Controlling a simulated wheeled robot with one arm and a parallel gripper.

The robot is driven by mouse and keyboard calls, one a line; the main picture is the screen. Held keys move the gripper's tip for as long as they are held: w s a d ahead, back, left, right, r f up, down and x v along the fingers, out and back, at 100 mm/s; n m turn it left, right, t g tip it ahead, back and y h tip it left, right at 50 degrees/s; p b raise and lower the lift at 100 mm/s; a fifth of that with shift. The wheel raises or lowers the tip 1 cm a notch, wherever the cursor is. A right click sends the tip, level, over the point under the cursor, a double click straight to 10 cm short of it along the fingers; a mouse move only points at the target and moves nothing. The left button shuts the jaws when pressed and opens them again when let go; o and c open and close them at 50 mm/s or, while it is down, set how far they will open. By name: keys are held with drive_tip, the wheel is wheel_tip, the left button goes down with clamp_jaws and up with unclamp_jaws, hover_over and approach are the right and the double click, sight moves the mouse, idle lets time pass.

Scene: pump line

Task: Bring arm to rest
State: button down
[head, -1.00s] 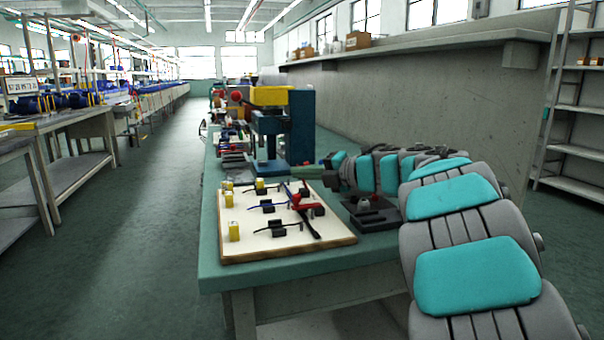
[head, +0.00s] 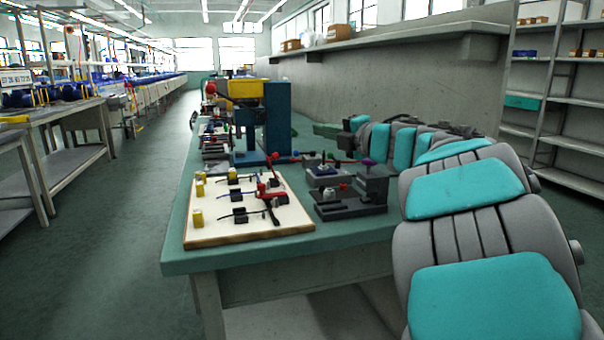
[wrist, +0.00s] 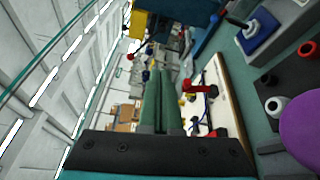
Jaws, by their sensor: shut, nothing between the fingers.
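My arm comes in from the right of the head view, over the green bench (head: 350,240). My gripper (head: 322,130) is at the far end of the arm, above the back of the bench, beside the blue press. In the wrist view my gripper (wrist: 162,80) shows two long green fingers lying together, with nothing between them. The fingers are clear of the board and the fixtures.
A white board (head: 240,218) with yellow blocks, black clips and a red clamp lies at the bench's front left. Dark fixtures (head: 350,200) stand right of it, one with a purple part (head: 368,162). A blue press (head: 278,115) stands behind. The aisle (head: 120,230) is clear.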

drive_tip(key=s+d+r+m+t+h, duration=0.1)
drive_tip(key=d+r+m+t+h, duration=0.2)
drive_tip(key=d+m+h, duration=0.45)
drive_tip(key=s+d+r+m+t+h, duration=0.1)
drive_tip(key=d+r+m+t+h, duration=0.25)
drive_tip(key=d+m, duration=0.55)
drive_tip(key=s+d+f+m+g+h, duration=0.3)
drive_tip(key=s+d+f, duration=0.1)
drive_tip(key=f, duration=0.2)
drive_tip(key=s+d+f+m+g+h, duration=0.2)
drive_tip(key=s+d+f+m+g, duration=0.15)
drive_tip(key=f, duration=0.25)
drive_tip(key=s+f+m+g, duration=0.3)
drive_tip(key=s+f+g, duration=0.2)
drive_tip(key=s+f, duration=0.7)
drive_tip(key=s+a+f+g+y, duration=0.1)
drive_tip(key=s+a+f+g, duration=0.2)
drive_tip(key=s+f, duration=0.3)
drive_tip(key=s+a+f+m+g+y, duration=0.1)
drive_tip(key=s+a+f+g, duration=0.3)
drive_tip(key=s, duration=0.9)
drive_tip(key=s+a+f+g+y, duration=0.3)
drive_tip(key=s+a+f, duration=0.3)
drive_tip(key=s+f, duration=0.2)
drive_tip(key=shift+s+a+f+m, duration=0.3)
drive_tip(key=shift+s+f+m, duration=0.1)
drive_tip(key=shift+s, duration=0.45)
